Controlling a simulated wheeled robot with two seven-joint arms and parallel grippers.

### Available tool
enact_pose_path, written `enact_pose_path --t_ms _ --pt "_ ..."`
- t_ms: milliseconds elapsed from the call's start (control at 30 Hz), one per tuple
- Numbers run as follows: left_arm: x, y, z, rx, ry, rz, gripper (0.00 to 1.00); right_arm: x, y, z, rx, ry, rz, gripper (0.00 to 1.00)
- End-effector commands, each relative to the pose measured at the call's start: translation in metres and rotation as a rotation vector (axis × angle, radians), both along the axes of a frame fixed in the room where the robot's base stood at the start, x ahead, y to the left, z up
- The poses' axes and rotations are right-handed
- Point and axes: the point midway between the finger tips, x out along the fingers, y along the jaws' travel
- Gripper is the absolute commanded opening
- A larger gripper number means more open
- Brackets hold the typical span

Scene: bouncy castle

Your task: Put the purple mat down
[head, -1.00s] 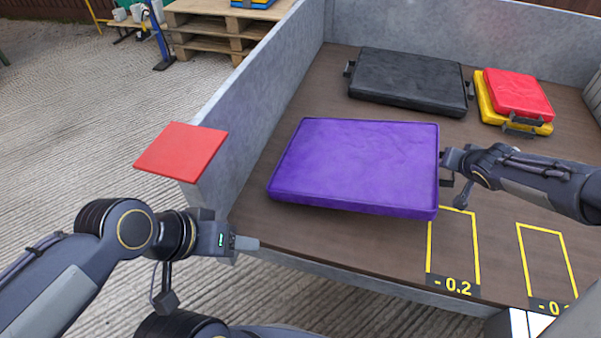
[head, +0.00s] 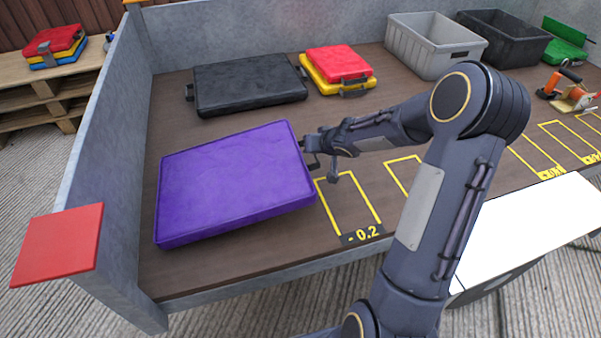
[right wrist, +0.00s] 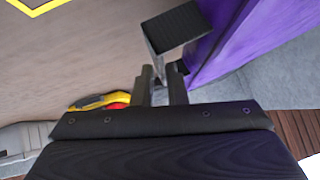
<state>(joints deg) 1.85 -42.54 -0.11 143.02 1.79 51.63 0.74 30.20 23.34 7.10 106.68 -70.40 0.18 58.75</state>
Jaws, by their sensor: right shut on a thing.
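The purple mat (head: 235,182) is a flat padded slab in the left part of the walled bed in the head view. My right gripper (head: 312,152) is shut on the handle at the mat's right edge. The mat looks slightly tilted; I cannot tell whether its underside touches the floor. In the right wrist view, the gripper fingers (right wrist: 160,85) are at the dark handle, with the purple mat (right wrist: 225,45) beside them. My left gripper is out of view.
Behind lie a black mat (head: 250,82) and a red mat (head: 335,62) on a yellow one (head: 365,86). A grey crate (head: 415,62) and a black crate (head: 490,52) stand further right. A grey wall (head: 110,130) bounds the left. Bare brown floor (head: 260,245) lies in front.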

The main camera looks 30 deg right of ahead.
Motion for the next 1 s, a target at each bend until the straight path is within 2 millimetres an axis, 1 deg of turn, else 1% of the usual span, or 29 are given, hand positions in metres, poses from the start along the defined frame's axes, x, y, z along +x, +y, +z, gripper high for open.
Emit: enact_pose_path --t_ms 33,100,200,367,600,667,867,900,1000 --pt "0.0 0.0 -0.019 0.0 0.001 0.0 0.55 0.001 0.002 -0.018 0.003 -0.004 0.002 0.0" --pt "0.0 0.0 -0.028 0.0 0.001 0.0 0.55 0.001 0.001 -0.028 0.002 -0.003 0.002 0.0" --pt "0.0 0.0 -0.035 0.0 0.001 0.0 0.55 0.001 0.001 -0.035 0.003 -0.003 0.002 0.0" --pt "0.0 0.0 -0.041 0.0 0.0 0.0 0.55 0.001 0.001 -0.042 0.002 -0.003 0.002 0.0" --pt "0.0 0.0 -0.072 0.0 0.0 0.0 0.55 0.001 0.001 -0.073 0.002 -0.002 0.002 0.0" --pt "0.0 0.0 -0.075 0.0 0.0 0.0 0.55 0.001 0.001 -0.075 0.002 -0.002 0.002 0.0" --pt "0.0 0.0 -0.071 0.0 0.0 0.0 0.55 0.001 0.001 -0.073 0.003 -0.001 0.001 0.0" --pt "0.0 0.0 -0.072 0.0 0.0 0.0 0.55 -0.001 0.001 -0.075 -0.002 0.004 0.002 0.12" --pt "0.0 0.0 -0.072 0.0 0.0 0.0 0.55 -0.001 0.001 -0.074 -0.002 0.003 0.002 0.26"
